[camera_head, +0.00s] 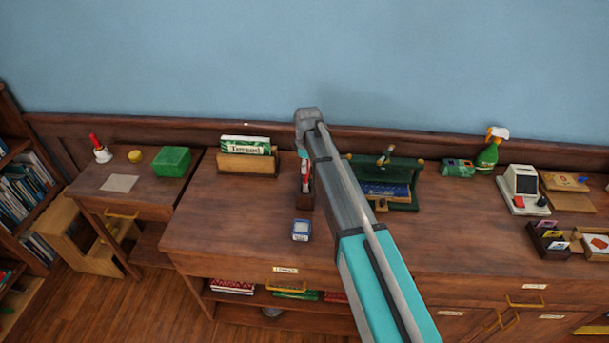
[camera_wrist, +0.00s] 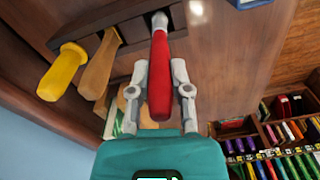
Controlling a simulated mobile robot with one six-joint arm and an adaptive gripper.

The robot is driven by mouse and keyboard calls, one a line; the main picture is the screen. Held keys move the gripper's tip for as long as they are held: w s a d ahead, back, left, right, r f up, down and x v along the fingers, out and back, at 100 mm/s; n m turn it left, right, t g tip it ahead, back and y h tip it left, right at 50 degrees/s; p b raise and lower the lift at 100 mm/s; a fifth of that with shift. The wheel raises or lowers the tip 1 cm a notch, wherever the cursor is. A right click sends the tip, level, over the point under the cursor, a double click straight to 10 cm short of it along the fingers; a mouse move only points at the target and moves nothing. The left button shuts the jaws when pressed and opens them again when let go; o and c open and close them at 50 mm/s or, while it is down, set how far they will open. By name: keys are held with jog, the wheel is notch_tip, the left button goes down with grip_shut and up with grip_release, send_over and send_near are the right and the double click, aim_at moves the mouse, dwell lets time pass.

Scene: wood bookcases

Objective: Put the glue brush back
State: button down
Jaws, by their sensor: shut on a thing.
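My gripper (camera_wrist: 160,88) is shut on a red-handled brush (camera_wrist: 160,60), taken to be the glue brush, with one finger on each side of the handle. The grey metal collar of the brush (camera_wrist: 160,20) meets the end of a dark wooden holder (camera_wrist: 135,28). The bristles are hidden, and I cannot tell how deep the brush sits. A yellow handle (camera_wrist: 62,72) and a plain wooden handle (camera_wrist: 98,68) stand in the same holder beside it. In the head view the holder (camera_head: 304,202) is partly hidden by my arm.
A small blue-and-white box (camera_head: 301,230) sits in front of the holder. A wooden card rack (camera_head: 248,164) stands to the left, and a green press (camera_head: 405,172) to the right behind my arm. A white pot with a red stick (camera_head: 102,155) is on the left side table.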

aim_at(305, 182)
jog(key=shift+f, duration=0.1)
jog(key=shift+f+b, duration=1.85)
jog(key=shift+b, duration=0.05)
jog(key=shift+f, duration=0.15)
jog(key=c, duration=0.6)
grip_release()
jog(key=shift+o, duration=0.2)
jog(key=shift+r, duration=0.25)
jog(key=r+p, duration=1.2)
jog(key=shift+d, duration=0.2)
jog(key=shift+d, duration=0.1)
